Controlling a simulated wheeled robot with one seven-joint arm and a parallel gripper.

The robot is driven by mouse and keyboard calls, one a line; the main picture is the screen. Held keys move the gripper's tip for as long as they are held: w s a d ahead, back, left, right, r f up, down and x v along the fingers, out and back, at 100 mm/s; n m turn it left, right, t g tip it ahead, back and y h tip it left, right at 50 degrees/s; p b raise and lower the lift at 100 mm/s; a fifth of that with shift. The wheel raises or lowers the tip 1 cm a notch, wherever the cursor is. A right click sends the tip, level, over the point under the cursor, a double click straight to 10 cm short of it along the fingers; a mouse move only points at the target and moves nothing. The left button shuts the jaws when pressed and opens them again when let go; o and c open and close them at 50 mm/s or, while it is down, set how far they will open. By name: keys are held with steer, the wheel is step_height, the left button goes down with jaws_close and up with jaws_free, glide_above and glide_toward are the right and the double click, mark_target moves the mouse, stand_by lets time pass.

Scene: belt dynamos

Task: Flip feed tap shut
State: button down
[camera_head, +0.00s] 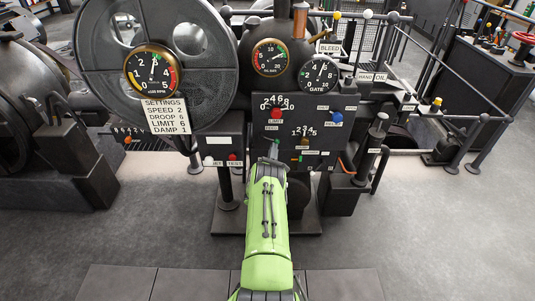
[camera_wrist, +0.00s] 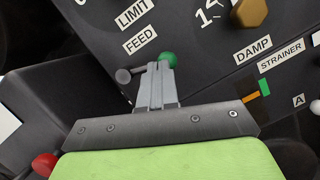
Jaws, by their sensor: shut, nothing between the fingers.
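The feed tap has a green ball knob (camera_wrist: 168,60) just below the FEED label (camera_wrist: 140,40) on the dark panel. A round dark grey piece (camera_wrist: 123,75) shows to the left of the knob, and a short grey bar runs from it towards my fingers. My gripper (camera_wrist: 154,68) is shut and empty, with its fingertips right at the tap, between the grey piece and the green knob. The fingertips hide the middle of the tap, and I cannot tell whether they touch it. In the head view my gripper (camera_head: 274,148) is at the panel below the FEED label (camera_head: 273,136).
A LIMIT knob (camera_head: 275,113), red, sits above. The brass DAMP knob (camera_wrist: 250,12) and the STRAINER lever (camera_wrist: 264,88), green and orange, are to the right. A red knob (camera_wrist: 45,164) is at lower left. Gauges and a large wheel (camera_head: 205,50) stand behind. The near floor (camera_head: 400,220) is clear.

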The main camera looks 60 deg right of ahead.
steer(key=shift+s+r+n+t, duration=0.1)
steer(key=shift+r+n+t, duration=0.15)
steer(key=shift+n+t, duration=0.25)
stand_by(1.8)
steer(key=shift+f, duration=0.15)
stand_by(0.8)
